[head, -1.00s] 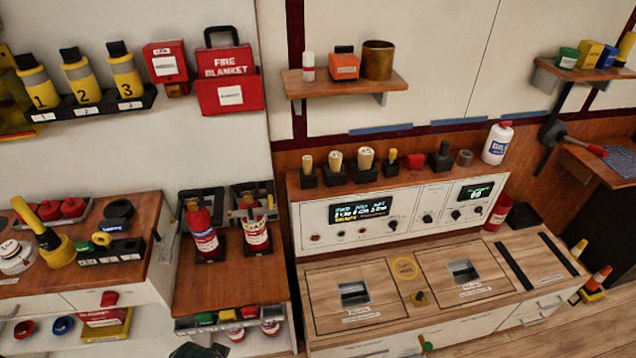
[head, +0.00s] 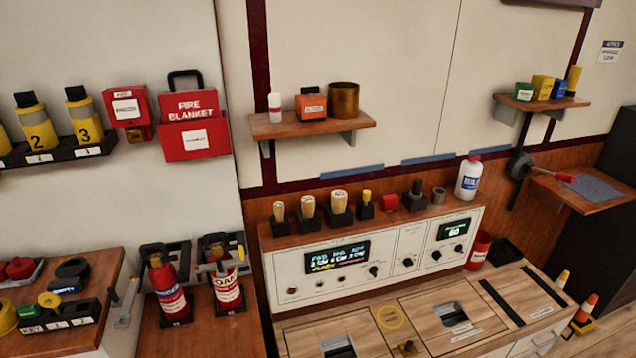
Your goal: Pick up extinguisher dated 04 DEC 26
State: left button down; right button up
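Two red extinguishers stand side by side in dark holders on the wooden counter at the lower left. The left one (head: 167,291) has a blue and white label that seems to read POWDER. The right one (head: 227,288) has a white band that seems to read FOAM and a yellowish part at its top. No date can be read on either, so I cannot tell which is dated 04 DEC 26. Both stand upright. Neither of my grippers is in view.
A white control console (head: 400,250) stands right of the extinguishers. The red fire blanket box (head: 193,138) is on the wall above. The wooden counter (head: 215,342) is bare in front of the extinguishers.

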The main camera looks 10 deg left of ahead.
aim_at(162, 273)
jog(key=k+j, duration=0.15)
jog(key=j, duration=0.35)
jog(key=k+j+u, duration=0.15)
jog(key=j, duration=0.3)
jog(key=k+j, duration=0.1)
jog(key=j, duration=0.4)
jog(key=k+j+u, duration=0.1)
jog(key=j, duration=0.4)
jog(key=k+j+u, duration=0.1)
jog(key=j, duration=0.4)
